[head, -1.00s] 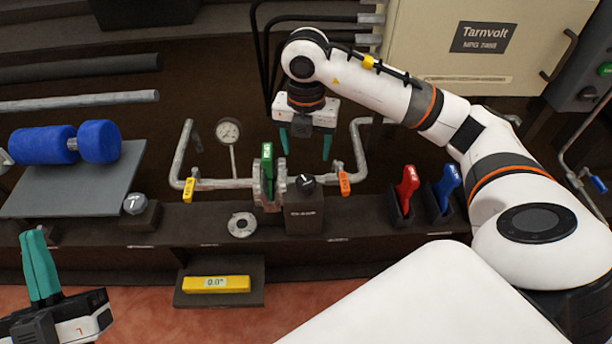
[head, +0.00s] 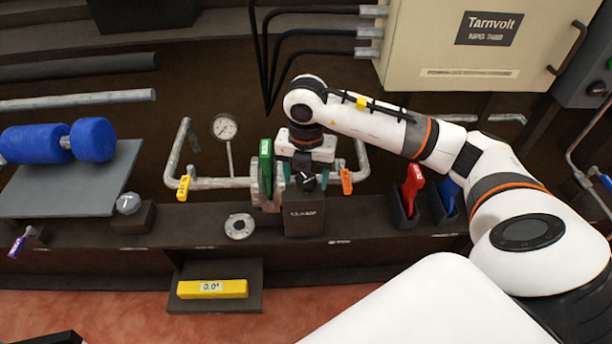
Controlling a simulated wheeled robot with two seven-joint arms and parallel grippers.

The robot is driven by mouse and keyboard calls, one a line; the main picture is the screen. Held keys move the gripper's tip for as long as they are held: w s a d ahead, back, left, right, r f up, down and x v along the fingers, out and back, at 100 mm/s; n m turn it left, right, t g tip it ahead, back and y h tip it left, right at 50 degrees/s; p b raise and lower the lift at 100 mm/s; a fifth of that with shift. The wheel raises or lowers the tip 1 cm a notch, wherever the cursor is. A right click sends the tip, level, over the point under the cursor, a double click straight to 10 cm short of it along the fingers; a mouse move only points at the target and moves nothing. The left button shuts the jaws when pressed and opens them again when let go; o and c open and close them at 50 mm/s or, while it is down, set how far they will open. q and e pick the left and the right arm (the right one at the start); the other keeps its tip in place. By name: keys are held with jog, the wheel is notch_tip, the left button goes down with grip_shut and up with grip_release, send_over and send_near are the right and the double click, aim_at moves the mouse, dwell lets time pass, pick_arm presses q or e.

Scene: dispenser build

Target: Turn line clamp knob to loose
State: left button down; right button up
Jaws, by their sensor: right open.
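The clamp knob (head: 307,182) is a small black knob with a light mark, on top of a dark block (head: 305,215) whose label looks like "CLAMP". My right gripper (head: 306,178) points down over it from behind. Its teal fingers are apart, one on each side of the knob, and partly hidden by the knob and the green handle. I cannot tell whether they touch the knob. A grey pipe line (head: 226,183) runs behind, with a clamp (head: 268,190) around it left of the block. My left gripper's fingers are out of view.
A green-tagged handle (head: 266,160) stands close left of the gripper. Yellow (head: 184,187) and orange (head: 346,182) tags hang on the line. A gauge (head: 225,128) stands behind. Red (head: 412,186) and blue (head: 447,192) handles are at right. A yellow level (head: 212,288) lies in front.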

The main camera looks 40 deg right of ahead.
jog(key=c, duration=1)
